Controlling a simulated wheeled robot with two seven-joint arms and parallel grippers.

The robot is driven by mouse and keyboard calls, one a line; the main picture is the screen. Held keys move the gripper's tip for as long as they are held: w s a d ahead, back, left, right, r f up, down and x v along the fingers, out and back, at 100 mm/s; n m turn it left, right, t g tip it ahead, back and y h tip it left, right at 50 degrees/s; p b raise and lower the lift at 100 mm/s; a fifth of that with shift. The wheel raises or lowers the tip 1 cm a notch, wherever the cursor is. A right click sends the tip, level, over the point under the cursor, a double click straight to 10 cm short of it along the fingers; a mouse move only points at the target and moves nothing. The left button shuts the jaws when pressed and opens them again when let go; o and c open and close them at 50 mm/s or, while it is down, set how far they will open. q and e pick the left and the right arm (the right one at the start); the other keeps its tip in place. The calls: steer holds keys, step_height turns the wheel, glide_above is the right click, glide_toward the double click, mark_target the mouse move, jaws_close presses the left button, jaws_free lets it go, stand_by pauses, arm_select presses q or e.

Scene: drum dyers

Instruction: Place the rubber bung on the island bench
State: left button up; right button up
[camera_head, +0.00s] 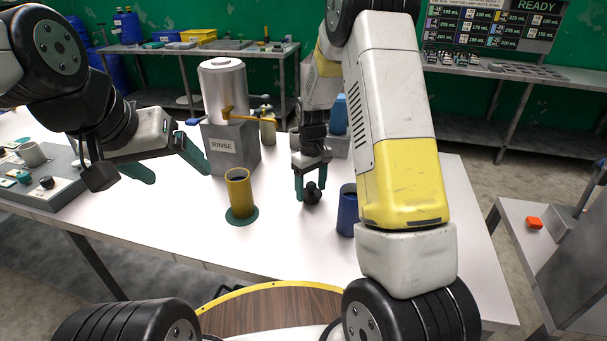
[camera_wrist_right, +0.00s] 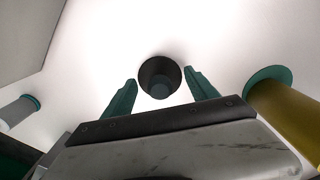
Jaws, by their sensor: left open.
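The rubber bung (camera_head: 312,194) is a small dark round piece low over or on the white island bench (camera_head: 160,220), right of the yellow cup. My right gripper (camera_head: 311,188) points down over it with its green fingers on either side. In the right wrist view the bung (camera_wrist_right: 160,77) is between the fingertips (camera_wrist_right: 160,78), with thin gaps beside it, so the gripper looks open. Whether the bung touches the bench is unclear. My left gripper (camera_head: 170,164) is open and empty above the bench at the left.
A yellow cup (camera_head: 239,194) on a green disc and a blue cup (camera_head: 347,212) flank the right gripper. The RINSE stand (camera_head: 231,149) with a metal urn (camera_head: 223,90) is behind. A control panel (camera_head: 50,185) lies left. Bare bench lies in front of the left gripper.

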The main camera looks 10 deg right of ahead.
mark_target(311, 183)
steer(key=shift+o, duration=0.9)
step_height(311, 183, up, 12)
steer(key=s+d+r+m+t+y, duration=0.1)
steer(key=s+r+m+t+y, duration=0.15)
steer(key=s+r, duration=1.05)
steer(key=s+r+m+t, duration=0.2)
steer(key=s+m+t, duration=0.1)
steer(key=s, duration=0.9)
steer(key=shift+s+t, duration=0.35)
steer(key=shift+s, duration=0.05)
